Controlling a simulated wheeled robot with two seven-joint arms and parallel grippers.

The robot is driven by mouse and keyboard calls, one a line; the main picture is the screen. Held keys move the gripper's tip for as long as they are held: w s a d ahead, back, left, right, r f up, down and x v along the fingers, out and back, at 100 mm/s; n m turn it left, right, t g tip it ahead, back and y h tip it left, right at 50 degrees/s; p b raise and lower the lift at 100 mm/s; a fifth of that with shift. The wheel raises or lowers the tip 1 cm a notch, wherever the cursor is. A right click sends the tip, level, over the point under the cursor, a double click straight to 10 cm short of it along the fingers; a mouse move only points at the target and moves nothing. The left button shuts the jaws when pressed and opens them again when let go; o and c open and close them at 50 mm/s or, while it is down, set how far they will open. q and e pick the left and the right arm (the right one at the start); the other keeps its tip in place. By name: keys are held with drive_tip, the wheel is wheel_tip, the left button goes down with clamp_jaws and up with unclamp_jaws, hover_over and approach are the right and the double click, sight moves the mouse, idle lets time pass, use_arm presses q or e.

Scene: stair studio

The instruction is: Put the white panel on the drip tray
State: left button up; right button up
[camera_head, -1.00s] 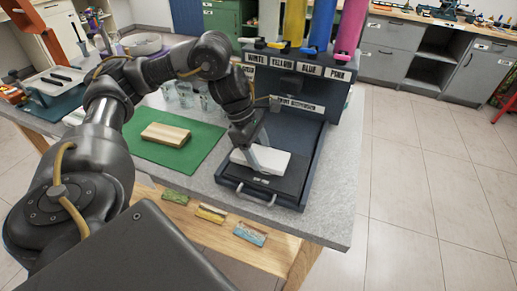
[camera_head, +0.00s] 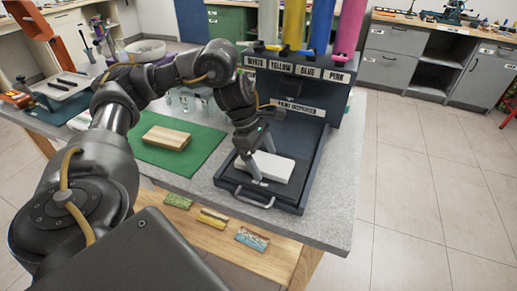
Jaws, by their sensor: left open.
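The white panel (camera_head: 272,168) lies flat on the dark drip tray (camera_head: 236,176) at the foot of the paint dispenser (camera_head: 308,88). My left gripper (camera_head: 262,168) is open, its fingers pointing down at the panel's left part. I cannot tell whether a finger touches the panel. The gripper hides part of the panel's left end. My right gripper is out of view.
A green mat (camera_head: 205,145) with a wooden block (camera_head: 166,137) lies left of the tray. Small glass jars (camera_head: 183,100) stand behind the mat. Painted samples (camera_head: 252,239) lie on a lower wooden shelf. The floor right of the table is clear.

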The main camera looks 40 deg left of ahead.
sight(257, 158)
use_arm(q)
drive_tip(key=shift+d+f, duration=0.1)
drive_tip(key=shift+f, duration=0.25)
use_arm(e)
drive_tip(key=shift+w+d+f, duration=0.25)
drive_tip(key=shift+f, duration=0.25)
use_arm(q)
drive_tip(key=shift+s+a+r+p, duration=0.2)
drive_tip(key=shift+a+r+p, duration=0.2)
drive_tip(key=shift+a+r, duration=0.35)
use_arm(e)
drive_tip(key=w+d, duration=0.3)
use_arm(q)
drive_tip(key=a+r, duration=0.1)
drive_tip(key=a+r+p, duration=0.1)
drive_tip(key=r, duration=0.1)
drive_tip(key=shift+s+a, duration=0.3)
drive_tip(key=shift+a, duration=0.05)
wheel_tip(257, 158, up, 8)
drive_tip(key=p, duration=0.4)
drive_tip(key=shift+s+d+f, duration=0.15)
drive_tip(key=shift+d+f, duration=0.05)
drive_tip(key=shift+d, duration=0.15)
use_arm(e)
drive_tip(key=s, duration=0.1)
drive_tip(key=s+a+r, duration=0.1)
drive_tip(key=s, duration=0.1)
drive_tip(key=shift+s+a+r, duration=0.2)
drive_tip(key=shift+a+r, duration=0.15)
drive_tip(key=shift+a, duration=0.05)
